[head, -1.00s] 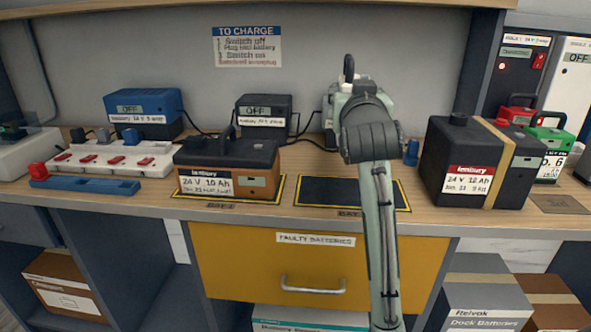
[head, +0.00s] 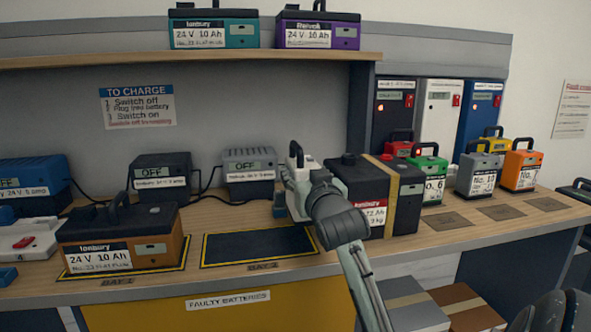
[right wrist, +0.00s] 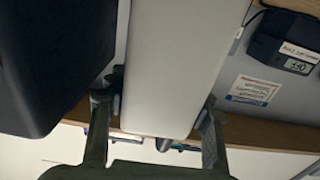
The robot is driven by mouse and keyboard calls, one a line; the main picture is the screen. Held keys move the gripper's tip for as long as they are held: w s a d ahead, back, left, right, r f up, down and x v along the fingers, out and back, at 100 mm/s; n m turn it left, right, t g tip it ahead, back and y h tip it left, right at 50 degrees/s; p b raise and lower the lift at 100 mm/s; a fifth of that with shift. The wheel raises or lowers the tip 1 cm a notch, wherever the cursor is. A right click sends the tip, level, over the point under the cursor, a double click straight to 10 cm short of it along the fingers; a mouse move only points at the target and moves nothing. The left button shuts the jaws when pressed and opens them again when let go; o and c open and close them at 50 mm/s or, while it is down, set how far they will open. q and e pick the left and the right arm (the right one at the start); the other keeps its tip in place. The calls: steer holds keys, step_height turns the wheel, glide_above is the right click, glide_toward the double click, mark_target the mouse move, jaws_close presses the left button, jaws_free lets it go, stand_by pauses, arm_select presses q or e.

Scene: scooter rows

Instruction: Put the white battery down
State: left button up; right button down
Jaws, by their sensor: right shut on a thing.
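The white battery (head: 296,160), with a black handle on top, is at the back of the bench, largely hidden by my right arm. In the right wrist view the battery (right wrist: 188,65) fills the middle as a pale block between the two fingers. My right gripper (right wrist: 155,112) is shut on it; in the head view the gripper (head: 300,195) is mostly covered by its own wrist. I cannot tell whether the battery touches the bench. The dark Bay 2 mat (head: 255,246) is empty, in front and to the left. My left gripper is not in view.
An orange-and-black battery (head: 120,242) stands on Bay 1. A large black box (head: 372,195) with a tan strap is close right of the white battery. Grey (head: 250,175) and black (head: 160,176) chargers stand behind. Several small batteries stand right, beside empty grey pads (head: 502,212).

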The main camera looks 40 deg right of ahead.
step_height(320, 180, down, 3)
steer(key=shift+r, duration=0.1)
arm_select(q)
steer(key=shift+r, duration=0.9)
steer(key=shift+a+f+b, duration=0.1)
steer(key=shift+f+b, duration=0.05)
steer(key=shift+b, duration=0.15)
arm_select(e)
steer(key=shift+f, duration=0.2)
steer(key=c, duration=0.7)
jaws_free()
steer(key=shift+f, duration=0.2)
steer(key=shift+o, duration=0.3)
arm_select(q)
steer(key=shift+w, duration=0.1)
